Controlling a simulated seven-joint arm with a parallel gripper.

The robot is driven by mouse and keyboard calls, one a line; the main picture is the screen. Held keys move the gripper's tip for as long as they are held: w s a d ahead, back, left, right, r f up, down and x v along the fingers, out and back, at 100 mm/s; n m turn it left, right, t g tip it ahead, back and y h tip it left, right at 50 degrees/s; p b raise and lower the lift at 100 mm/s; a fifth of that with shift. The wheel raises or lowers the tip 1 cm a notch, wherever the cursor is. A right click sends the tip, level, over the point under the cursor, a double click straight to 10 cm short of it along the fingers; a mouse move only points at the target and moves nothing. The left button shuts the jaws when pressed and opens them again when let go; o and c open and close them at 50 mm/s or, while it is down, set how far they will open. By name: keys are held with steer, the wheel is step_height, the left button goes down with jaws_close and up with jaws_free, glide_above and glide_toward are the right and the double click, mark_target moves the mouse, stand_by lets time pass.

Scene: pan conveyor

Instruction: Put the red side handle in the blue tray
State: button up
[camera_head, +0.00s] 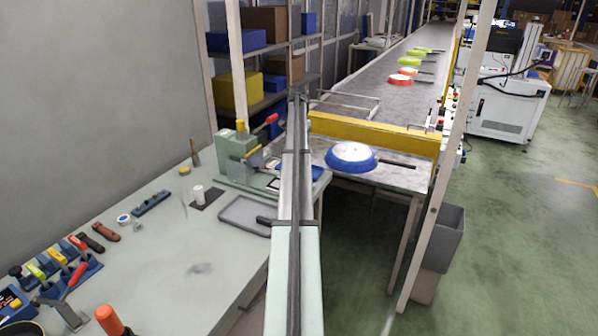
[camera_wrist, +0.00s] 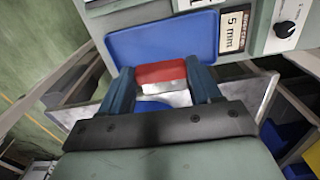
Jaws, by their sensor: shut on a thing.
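My gripper (camera_wrist: 162,70) is shut on the red side handle (camera_wrist: 161,74), which sits between its two dark blue fingers in the wrist view. The blue tray (camera_wrist: 160,44) lies just beyond the fingertips in that view, beside the machine panel marked 5 mm. The part of the tray in view looks empty. In the head view only a blue sliver of the tray (camera_head: 319,174) shows right of my arm. My arm hides the held handle and the gripper there.
A green press (camera_head: 238,150) stands left of my arm, with a grey tray (camera_head: 243,214) in front of it. A blue pan (camera_head: 350,157) sits on the conveyor end at right. Racks of coloured handles (camera_head: 78,272) line the table's left side. The table's middle is mostly clear.

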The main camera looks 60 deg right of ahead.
steer(key=shift+f, duration=4.95)
steer(key=shift+f, duration=0.1)
steer(key=o, duration=1.2)
steer(key=shift+c, duration=0.2)
step_height(320, 180, up, 12)
steer(key=shift+r, duration=0.15)
steer(key=shift+a, duration=0.1)
